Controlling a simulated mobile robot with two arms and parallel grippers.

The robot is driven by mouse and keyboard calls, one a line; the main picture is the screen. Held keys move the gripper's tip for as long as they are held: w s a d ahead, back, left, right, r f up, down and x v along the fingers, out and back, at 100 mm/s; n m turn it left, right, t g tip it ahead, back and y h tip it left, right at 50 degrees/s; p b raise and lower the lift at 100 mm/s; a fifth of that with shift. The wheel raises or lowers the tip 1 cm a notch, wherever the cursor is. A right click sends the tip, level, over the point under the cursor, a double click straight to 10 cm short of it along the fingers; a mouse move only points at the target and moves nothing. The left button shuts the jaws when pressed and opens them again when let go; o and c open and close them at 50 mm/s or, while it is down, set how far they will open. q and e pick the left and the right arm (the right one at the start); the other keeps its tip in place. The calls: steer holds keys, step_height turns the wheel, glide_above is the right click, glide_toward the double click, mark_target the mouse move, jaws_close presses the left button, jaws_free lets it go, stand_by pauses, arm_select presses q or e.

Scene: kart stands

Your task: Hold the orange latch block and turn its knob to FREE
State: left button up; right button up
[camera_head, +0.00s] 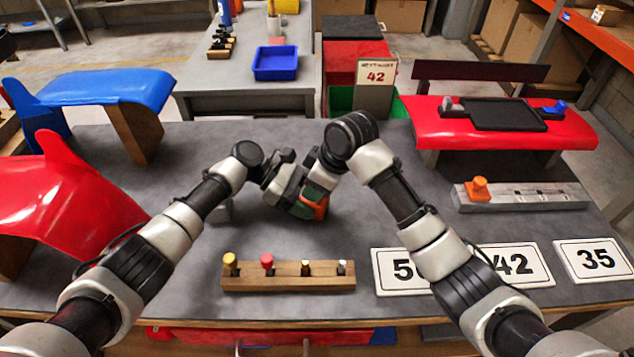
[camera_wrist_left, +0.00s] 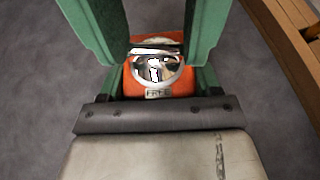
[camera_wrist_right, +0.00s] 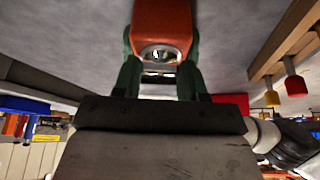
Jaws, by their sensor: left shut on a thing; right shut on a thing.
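The orange latch block (camera_head: 316,208) is in the air between my two grippers, partly covered by their green fingers in the head view. In the left wrist view the fingers of my left gripper (camera_wrist_left: 160,84) close on the sides of the orange block (camera_wrist_left: 130,84). Its chrome knob (camera_wrist_left: 157,71) faces that camera, above a FREE label (camera_wrist_left: 157,94); I cannot tell where a pointer stands. My right gripper (camera_wrist_right: 160,62) is shut at the shiny knob (camera_wrist_right: 158,54), with the orange body (camera_wrist_right: 162,22) beyond; the exact contact is hidden.
A wooden rack (camera_head: 288,284) with several coloured knobs stands in front of the grippers. Number cards (camera_head: 594,259) lie at right front. A grey rail (camera_head: 530,201) with an orange piece (camera_head: 479,188) is at right. Red (camera_head: 70,205) and blue (camera_head: 110,88) panels stand left.

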steer(key=m+t, duration=0.1)
steer(key=m, duration=0.2)
steer(key=shift+s+m+h, duration=0.1)
steer(key=shift+m+h, duration=0.2)
steer(key=o, duration=0.9)
steer(key=shift+o, duration=0.2)
steer(key=shift+r, duration=0.1)
steer(key=v, duration=1.1)
steer(key=shift+r, duration=0.4)
steer(key=shift+s, duration=0.15)
steer(key=shift+c, duration=0.5)
